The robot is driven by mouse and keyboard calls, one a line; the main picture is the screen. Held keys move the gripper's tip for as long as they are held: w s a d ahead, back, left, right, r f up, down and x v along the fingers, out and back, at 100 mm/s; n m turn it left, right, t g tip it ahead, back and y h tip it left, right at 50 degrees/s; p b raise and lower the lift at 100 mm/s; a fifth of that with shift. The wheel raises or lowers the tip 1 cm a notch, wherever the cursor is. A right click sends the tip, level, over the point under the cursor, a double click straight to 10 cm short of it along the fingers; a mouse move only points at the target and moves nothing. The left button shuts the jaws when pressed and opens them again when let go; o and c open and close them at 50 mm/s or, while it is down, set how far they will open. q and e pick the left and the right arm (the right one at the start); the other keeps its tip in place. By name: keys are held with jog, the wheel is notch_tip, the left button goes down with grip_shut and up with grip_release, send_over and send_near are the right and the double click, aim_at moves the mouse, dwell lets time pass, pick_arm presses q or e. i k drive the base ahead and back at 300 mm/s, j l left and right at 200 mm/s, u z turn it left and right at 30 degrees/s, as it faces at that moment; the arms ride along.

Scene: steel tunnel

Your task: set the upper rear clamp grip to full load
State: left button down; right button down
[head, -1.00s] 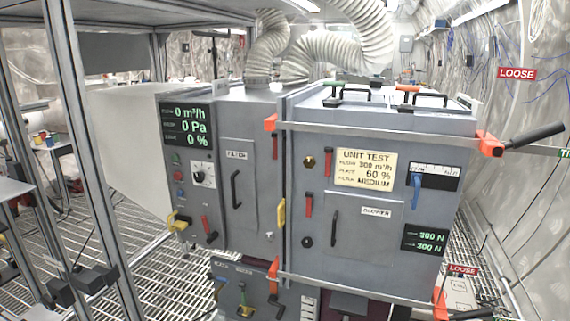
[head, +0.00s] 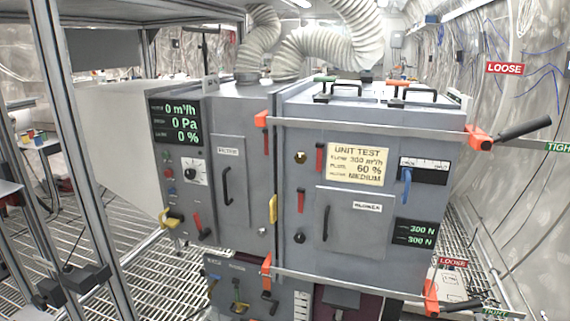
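The upper clamp bar (head: 370,128) runs across the upper face of the grey test unit, with an orange block at each end. Its black grip (head: 524,128) sticks out to the right and tilts slightly upward. A red LOOSE sign (head: 505,68) is above the grip, and a green TIGHT sign (head: 558,147) is cut by the right edge. A lower clamp has a similar black grip (head: 461,305) at the lower right. The load display (head: 415,234) shows 300 N on both lines. I cannot tell which clamp is the rear one. Neither gripper is in view.
A yellow card (head: 358,164) reads UNIT TEST, 300 m³/h, 60 %, MEDIUM. The left display (head: 177,122) reads zeros. Metal frame posts (head: 75,150) stand at the left. The tunnel wall (head: 540,190) lies close right of the unit, leaving a narrow strip of grating.

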aim_at(536, 124)
jog(key=z, duration=1.4)
